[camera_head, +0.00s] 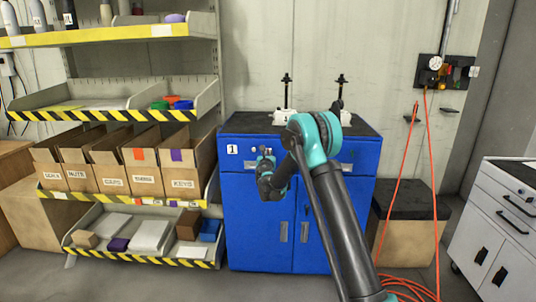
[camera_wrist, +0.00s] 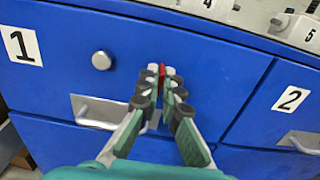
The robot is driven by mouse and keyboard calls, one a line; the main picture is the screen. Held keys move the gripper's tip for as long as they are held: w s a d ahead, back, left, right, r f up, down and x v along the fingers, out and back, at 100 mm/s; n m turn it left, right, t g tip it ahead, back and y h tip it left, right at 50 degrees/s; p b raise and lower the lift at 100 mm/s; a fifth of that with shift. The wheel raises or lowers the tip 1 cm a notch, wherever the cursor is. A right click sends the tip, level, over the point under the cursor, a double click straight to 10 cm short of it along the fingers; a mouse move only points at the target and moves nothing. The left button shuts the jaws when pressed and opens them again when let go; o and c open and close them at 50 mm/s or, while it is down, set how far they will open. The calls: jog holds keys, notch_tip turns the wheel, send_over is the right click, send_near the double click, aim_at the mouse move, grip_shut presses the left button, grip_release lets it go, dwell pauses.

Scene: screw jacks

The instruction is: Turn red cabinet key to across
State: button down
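The blue cabinet (camera_head: 249,226) stands against the wall in the head view, and its drawer fronts (camera_wrist: 215,62) fill the wrist view. The red key (camera_wrist: 161,71) shows as a small red sliver on the front of the drawer marked 1. My gripper (camera_wrist: 161,76) is in front of it, its fingertips close together with the red key between them. Most of the key is hidden by the fingers, and its exact angle is hard to tell. In the head view my gripper (camera_head: 266,160) is at the cabinet's upper left front, and the key cannot be made out.
A round silver knob (camera_wrist: 101,60) is left of the key, with a recessed drawer handle (camera_wrist: 97,111) below. Screw jacks (camera_head: 287,119) stand on the cabinet top. A shelf rack (camera_head: 135,116) is at left. A red cable (camera_head: 430,150) hangs at right.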

jog(key=shift+m, duration=0.4)
jog(key=shift+d+f+m, duration=0.1)
jog(key=shift+m, duration=4.15)
jog(key=shift+d+f+m, duration=0.1)
jog(key=shift+m, duration=4.15)
jog(key=c, duration=1.7)
grip_release()
